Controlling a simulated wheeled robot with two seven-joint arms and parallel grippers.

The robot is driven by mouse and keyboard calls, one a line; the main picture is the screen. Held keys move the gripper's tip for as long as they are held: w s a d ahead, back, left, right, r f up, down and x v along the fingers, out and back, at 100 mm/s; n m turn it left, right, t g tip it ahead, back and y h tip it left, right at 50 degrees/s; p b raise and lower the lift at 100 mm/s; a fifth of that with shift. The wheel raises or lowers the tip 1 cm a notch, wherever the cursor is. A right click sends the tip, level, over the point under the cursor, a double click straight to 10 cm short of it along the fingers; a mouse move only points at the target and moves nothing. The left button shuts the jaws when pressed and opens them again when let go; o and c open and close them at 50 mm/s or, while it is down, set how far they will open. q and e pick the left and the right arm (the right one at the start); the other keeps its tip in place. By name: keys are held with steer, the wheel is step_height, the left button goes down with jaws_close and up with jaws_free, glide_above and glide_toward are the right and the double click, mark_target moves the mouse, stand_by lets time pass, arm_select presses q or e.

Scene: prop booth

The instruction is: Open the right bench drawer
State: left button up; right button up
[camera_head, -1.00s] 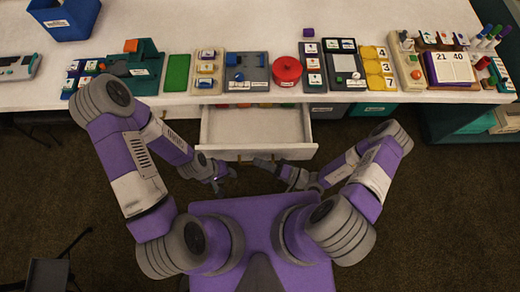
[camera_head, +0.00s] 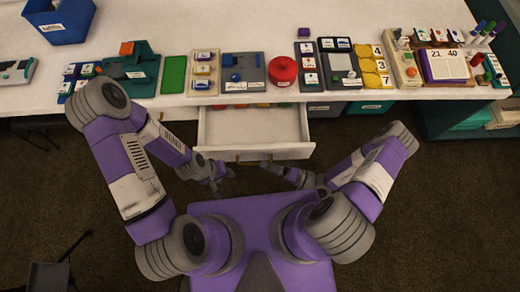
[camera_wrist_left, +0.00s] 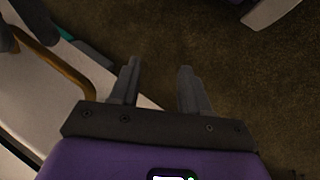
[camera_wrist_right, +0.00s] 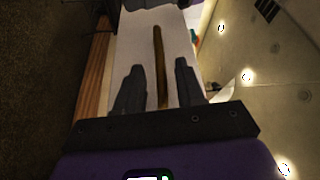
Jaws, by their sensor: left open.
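The right bench drawer (camera_head: 255,128) is pulled out below the white bench, with several coloured items at its back. My right gripper (camera_head: 266,165) is just in front of the right part of the drawer front. In the right wrist view its fingers (camera_wrist_right: 158,82) are apart, with a brass handle (camera_wrist_right: 158,50) seen between them; I cannot tell whether they touch it. My left gripper (camera_head: 224,180) is in front of the drawer's left part, open and empty. The left wrist view shows a brass handle (camera_wrist_left: 62,78) left of its fingers (camera_wrist_left: 158,85).
The white bench top (camera_head: 210,25) holds a row of props, including a red round pot (camera_head: 283,70), a green pad (camera_head: 175,75) and a blue bin (camera_head: 58,20). A teal shelf unit (camera_head: 440,122) stands at the right. Dark carpet is clear between my base and the bench.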

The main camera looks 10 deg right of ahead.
mark_target(258, 164)
steer(key=v, duration=0.4)
steer(key=shift+d, duration=0.1)
steer(key=x, duration=0.7)
steer(key=shift+a+b, duration=0.3)
steer(key=shift+a, duration=0.05)
steer(key=shift+w+d, duration=0.1)
steer(key=shift+w, duration=0.1)
steer(key=shift+d+r, duration=0.1)
